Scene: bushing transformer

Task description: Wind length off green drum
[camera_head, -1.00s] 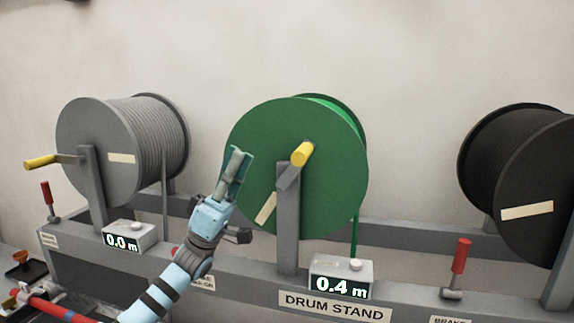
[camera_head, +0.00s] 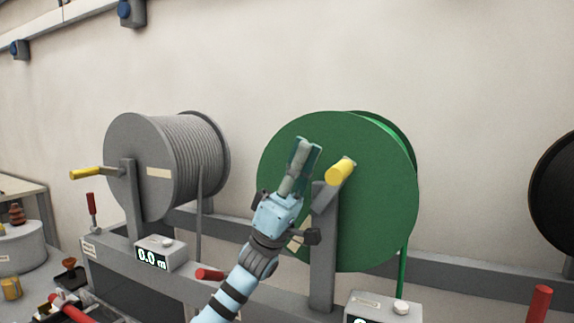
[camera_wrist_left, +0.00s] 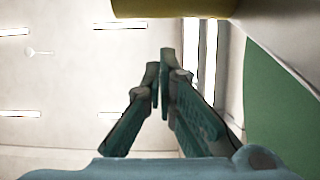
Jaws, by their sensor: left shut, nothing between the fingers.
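The green drum (camera_head: 385,210) stands right of centre in the head view, with green cable hanging at its right side. Its crank has a yellow handle (camera_head: 341,171), which sticks out near the drum's middle. My left gripper (camera_head: 306,148) is shut and empty, pointing up in front of the drum, just left of the handle and apart from it. In the left wrist view the closed fingers (camera_wrist_left: 160,72) show below the yellow handle (camera_wrist_left: 172,8), with the green drum (camera_wrist_left: 280,115) at right. The length counter (camera_head: 383,306) is cut off, its reading unreadable. My right gripper is out of view.
A grey drum (camera_head: 140,195) with a yellow crank (camera_head: 88,173) stands left; its counter (camera_head: 165,255) reads 0.0 m. A black drum (camera_head: 555,190) is at the right edge. Red levers sit on the stand, one lying (camera_head: 209,274), one upright (camera_head: 539,303).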

